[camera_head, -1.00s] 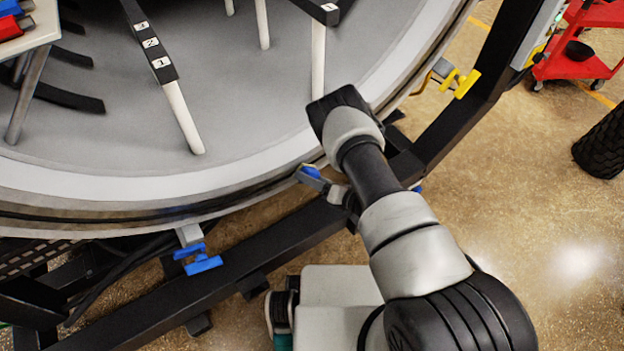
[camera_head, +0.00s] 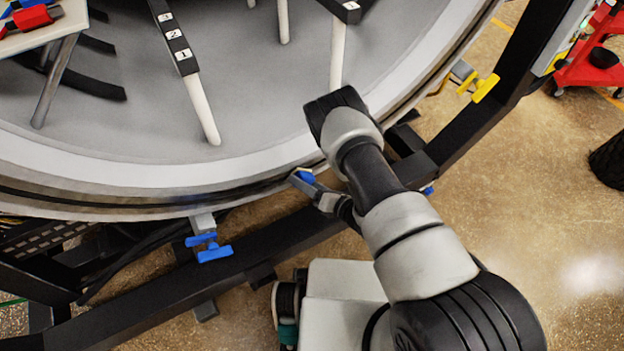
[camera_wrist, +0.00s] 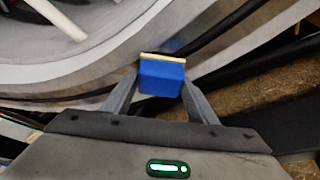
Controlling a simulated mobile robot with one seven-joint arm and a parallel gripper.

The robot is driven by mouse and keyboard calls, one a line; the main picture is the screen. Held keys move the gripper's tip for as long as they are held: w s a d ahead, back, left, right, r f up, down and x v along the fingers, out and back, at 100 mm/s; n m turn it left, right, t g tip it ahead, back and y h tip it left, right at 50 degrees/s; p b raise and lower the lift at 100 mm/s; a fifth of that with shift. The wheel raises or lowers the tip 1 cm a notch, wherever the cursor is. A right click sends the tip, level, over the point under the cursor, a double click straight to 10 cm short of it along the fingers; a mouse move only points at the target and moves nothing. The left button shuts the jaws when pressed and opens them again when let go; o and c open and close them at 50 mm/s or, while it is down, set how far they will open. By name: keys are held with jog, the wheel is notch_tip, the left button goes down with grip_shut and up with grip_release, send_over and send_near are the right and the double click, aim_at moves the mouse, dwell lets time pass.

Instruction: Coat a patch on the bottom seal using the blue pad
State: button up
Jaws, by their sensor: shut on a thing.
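My gripper (camera_head: 312,186) is shut on the blue pad (camera_wrist: 161,78). In the wrist view the pad is a blue block with a pale cream edge at its far side, held between the two fingers. The pad also shows in the head view (camera_head: 305,176), right by the lower rim of the furnace. The bottom seal (camera_head: 120,200) is a dark band running along that curved rim; in the wrist view it passes close to the pad's far edge (camera_wrist: 225,27). I cannot tell whether the pad touches the seal.
A blue clamp (camera_head: 208,248) sits below the rim at left, and a yellow clamp (camera_head: 483,87) at upper right. A black frame beam (camera_head: 270,245) runs below the rim. Numbered black bars on white posts (camera_head: 203,110) stand inside the furnace. A red cart (camera_head: 590,65) stands at far right.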

jog(key=shift+s+a, duration=0.7)
jog(key=shift+a, duration=0.35)
jog(key=shift+s+a, duration=0.7)
jog(key=shift+a, duration=0.35)
jog(key=shift+w+d+b, duration=0.25)
jog(key=shift+w+d, duration=0.85)
jog(key=shift+d, duration=0.5)
jog(key=shift+w+d+b, duration=0.25)
jog(key=shift+w+d, duration=0.9)
jog(key=shift+d, duration=0.4)
jog(key=shift+w+d+b, duration=0.25)
jog(key=shift+w+d, duration=0.85)
jog(key=shift+d, duration=0.5)
jog(key=s+d+p, duration=0.1)
jog(key=s+d, duration=0.2)
jog(key=s, duration=0.2)
jog(key=shift+d+p, duration=0.15)
jog(key=shift+p, duration=0.25)
jog(key=shift+s, duration=0.15)
jog(key=shift+s+d+p, duration=0.45)
jog(key=shift+s+d, duration=0.4)
jog(key=shift+s, duration=0.3)
